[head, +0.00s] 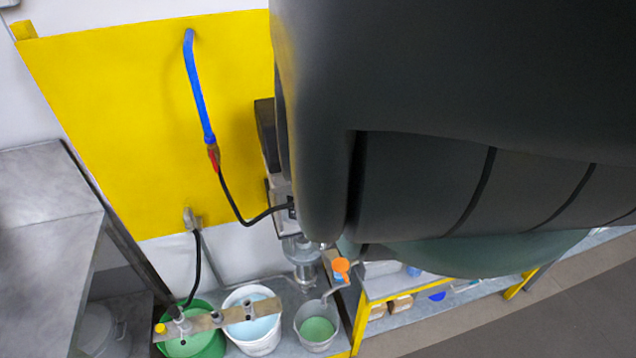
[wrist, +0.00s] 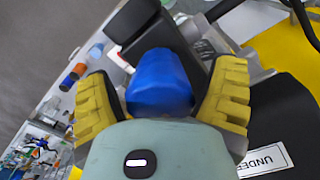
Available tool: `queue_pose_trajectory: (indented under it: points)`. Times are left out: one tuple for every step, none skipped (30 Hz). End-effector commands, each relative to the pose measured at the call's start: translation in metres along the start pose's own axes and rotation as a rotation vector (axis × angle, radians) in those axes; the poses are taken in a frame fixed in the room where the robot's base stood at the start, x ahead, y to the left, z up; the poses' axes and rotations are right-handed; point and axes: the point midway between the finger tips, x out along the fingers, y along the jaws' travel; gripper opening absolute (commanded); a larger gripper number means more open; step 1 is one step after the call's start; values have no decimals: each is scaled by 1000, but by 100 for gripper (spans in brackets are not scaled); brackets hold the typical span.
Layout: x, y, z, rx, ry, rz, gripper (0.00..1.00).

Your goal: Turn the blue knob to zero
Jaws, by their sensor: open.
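The blue knob (wrist: 159,82) shows in the middle of the wrist view, with its face toward the camera. My gripper (wrist: 160,100) has yellow ribbed fingers, one on each side of the knob. The fingers are apart, and a gap shows on either side of the knob's upper part; contact lower down cannot be made out. The knob's base is partly hidden by my gripper's body, and no scale or zero mark can be seen. In the head view my dark arm covers the right and hides the knob and my gripper.
A label (wrist: 264,160) sits on a black surface near the knob. In the head view are a yellow panel (head: 120,110), a blue pipe (head: 199,90) with a black hose, a green bucket (head: 207,345), a white bucket (head: 240,298) and a smaller pail (head: 318,344). A metal table (head: 45,210) stands left.

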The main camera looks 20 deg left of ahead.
Motion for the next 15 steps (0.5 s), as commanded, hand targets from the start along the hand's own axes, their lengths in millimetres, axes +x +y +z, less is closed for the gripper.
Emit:
queue_pose_trajectory:
  points:
    - [2,0,0,0,1,0,84]
    - [2,0,0,0,2,0,84]
    - [2,0,0,0,3,0,84]
    - [2,0,-1,0,3,0,84]
    - [2,0,-1,0,4,0,84]
    - [2,0,-1,0,4,0,84]
    - [2,0,-1,0,4,0,84]
    - [2,0,-1,0,4,0,84]
    - [2,0,-1,0,4,0,84]
    - [2,0,-1,0,4,0,84]
    - [2,0,-1,0,3,0,84]
    - [2,0,-1,0,3,0,84]
    - [2,0,-1,0,3,0,86]
    - [2,0,-1,0,3,0,83]
    - [2,0,-1,0,3,0,79]
